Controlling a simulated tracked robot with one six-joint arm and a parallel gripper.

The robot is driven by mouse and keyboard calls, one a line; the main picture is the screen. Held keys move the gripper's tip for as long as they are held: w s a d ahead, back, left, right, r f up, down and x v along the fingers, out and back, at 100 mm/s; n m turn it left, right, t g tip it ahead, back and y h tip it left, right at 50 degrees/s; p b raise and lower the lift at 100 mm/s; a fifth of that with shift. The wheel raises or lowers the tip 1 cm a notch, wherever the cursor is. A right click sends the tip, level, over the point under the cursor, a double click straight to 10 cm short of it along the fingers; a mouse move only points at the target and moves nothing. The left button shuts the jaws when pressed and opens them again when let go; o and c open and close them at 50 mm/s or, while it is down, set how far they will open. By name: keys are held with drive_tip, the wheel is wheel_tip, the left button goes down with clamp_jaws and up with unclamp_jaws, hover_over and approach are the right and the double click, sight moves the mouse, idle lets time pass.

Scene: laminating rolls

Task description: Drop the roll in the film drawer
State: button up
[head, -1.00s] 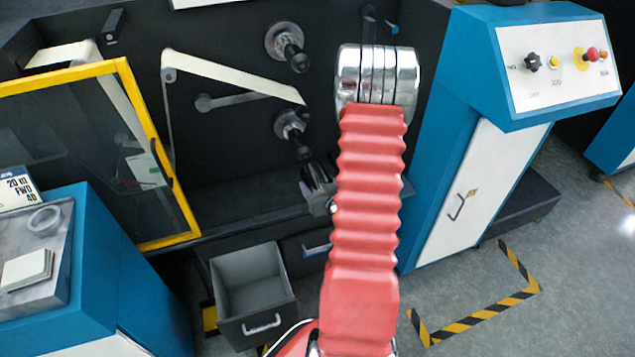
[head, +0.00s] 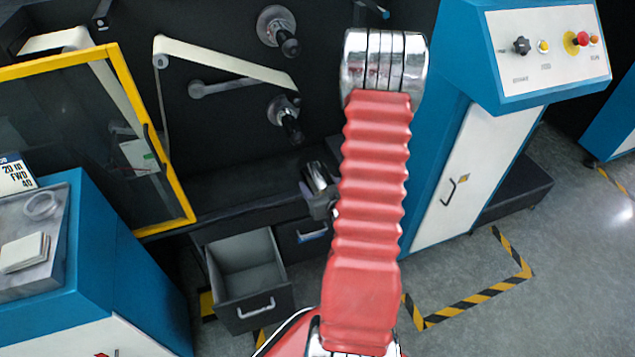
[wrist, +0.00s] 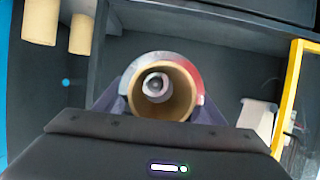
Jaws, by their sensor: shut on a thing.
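My gripper (wrist: 160,112) is shut on a roll (wrist: 186,70), seen end-on in the wrist view. The roll has a tan cardboard core and a thin red and whitish outer layer. A round grey part shows through its bore. In the head view my red arm stands in front, and part of my gripper (head: 319,185) shows beside it; the roll cannot be made out there. An open grey drawer (head: 254,312) with a pale handle is at the lower middle of the head view, below and left of my gripper. Its visible inside looks empty. I cannot tell which drawer is the film drawer.
A second drawer (head: 305,238), with a blue-marked handle, is shut beside the open one. A yellow-framed door (head: 178,197) stands open at the left. Spindles (head: 285,120) stick out of the dark machine. A blue cabinet (head: 432,165) stands right of my arm.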

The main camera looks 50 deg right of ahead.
drive_tip(key=shift+s+a, duration=0.35)
drive_tip(key=shift+s, duration=0.45)
drive_tip(key=shift+s, duration=0.1)
